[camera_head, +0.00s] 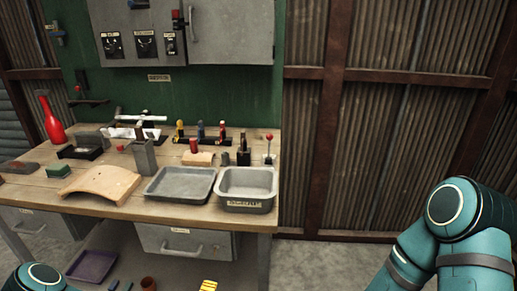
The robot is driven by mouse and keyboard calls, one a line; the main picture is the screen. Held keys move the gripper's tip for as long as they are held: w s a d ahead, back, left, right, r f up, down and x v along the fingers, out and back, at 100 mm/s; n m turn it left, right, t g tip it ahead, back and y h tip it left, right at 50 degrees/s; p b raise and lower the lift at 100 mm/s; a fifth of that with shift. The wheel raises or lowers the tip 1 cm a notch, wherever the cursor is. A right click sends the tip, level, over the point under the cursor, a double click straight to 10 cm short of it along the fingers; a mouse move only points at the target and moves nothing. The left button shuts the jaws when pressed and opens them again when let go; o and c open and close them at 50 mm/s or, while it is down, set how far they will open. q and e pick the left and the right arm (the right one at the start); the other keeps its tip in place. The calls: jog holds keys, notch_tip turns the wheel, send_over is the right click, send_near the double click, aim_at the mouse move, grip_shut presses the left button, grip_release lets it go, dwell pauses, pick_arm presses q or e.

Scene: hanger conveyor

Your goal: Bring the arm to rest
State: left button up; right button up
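Parts of my two teal arms show at the bottom of the head view. My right arm stands at the lower right, bent at a rounded joint. Only a small rounded part of my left arm shows at the lower left corner. Neither gripper is in the picture, so I cannot see their fingers or whether they hold anything. Both visible arm parts are in front of the workbench (150,208), and I see no contact with it.
The bench holds a grey tray (180,184), a grey bin (246,203), a curved wooden piece (99,184), a red bottle (52,122) and several tools. Below are a drawer (182,244) and a purple tray (92,265). Floor (320,262) right of the bench is clear.

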pick_arm(q)
jog(key=s+d+f+m+g+h, duration=0.3)
jog(key=d+f+m+g+h, duration=0.1)
jog(key=d+f+m+g, duration=0.3)
jog(key=s+a+m+g+y, duration=0.1)
jog(key=s+m+g+y, duration=0.1)
jog(key=s+m+g, duration=0.5)
jog(key=shift+s+a+f+g, duration=0.15)
jog(key=shift+s+f+g, duration=0.2)
jog(key=shift+f+g, duration=0.15)
